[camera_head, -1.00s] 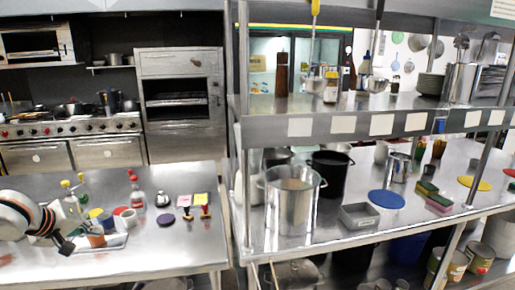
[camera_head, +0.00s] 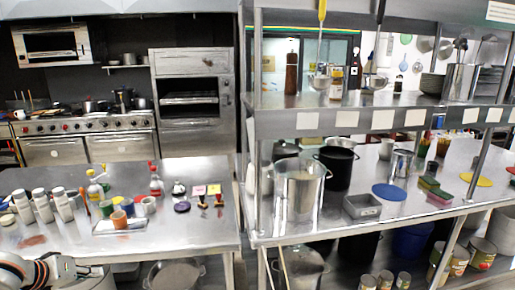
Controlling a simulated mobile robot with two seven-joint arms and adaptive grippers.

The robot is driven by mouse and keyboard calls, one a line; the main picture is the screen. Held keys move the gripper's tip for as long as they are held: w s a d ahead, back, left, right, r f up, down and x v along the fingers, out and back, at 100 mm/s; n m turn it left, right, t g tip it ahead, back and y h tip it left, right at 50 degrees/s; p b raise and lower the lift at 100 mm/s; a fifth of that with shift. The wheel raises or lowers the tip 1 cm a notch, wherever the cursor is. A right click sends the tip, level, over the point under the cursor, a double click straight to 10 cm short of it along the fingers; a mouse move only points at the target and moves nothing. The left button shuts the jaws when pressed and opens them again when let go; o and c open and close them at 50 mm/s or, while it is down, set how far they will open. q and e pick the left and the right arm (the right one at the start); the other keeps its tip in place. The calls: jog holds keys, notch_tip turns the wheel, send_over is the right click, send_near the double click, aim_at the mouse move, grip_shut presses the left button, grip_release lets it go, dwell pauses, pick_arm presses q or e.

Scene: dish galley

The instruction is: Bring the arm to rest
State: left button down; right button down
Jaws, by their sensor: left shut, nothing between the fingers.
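My left gripper (camera_head: 84,270) shows in the bottom left corner of the head view, at the end of my white and dark arm with orange rings. It is shut and empty. It is low in the picture, in front of the near edge of the left steel table (camera_head: 200,240). It appears apart from the objects on the table. My right gripper is not in view.
Several white bottles (camera_head: 41,205) stand at the table's left. A tray (camera_head: 118,227) with cups, a red-topped bottle (camera_head: 155,182) and stamps are further right. A steel shelf unit with a large pot (camera_head: 300,190) stands at right. The table's front right is clear.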

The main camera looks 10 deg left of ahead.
pick_arm(q)
jog(key=s+d+f+m+h, duration=0.1)
jog(key=s+d+f+m, duration=0.2)
jog(key=s+d+f, duration=0.45)
jog(key=s+d+f+m, duration=0.2)
jog(key=s+d+f, duration=0.3)
jog(key=f, duration=0.6)
jog(key=s+d+f+m, duration=0.1)
jog(key=s+d+m, duration=0.1)
jog(key=d, duration=0.8)
jog(key=s+d+f+m+t, duration=0.1)
jog(key=s+d+f+m, duration=0.1)
jog(key=d, duration=0.8)
jog(key=shift+s+d+f+m+t+h, duration=0.3)
jog(key=shift+s+d+m+h, duration=0.1)
jog(key=shift+s+m, duration=0.2)
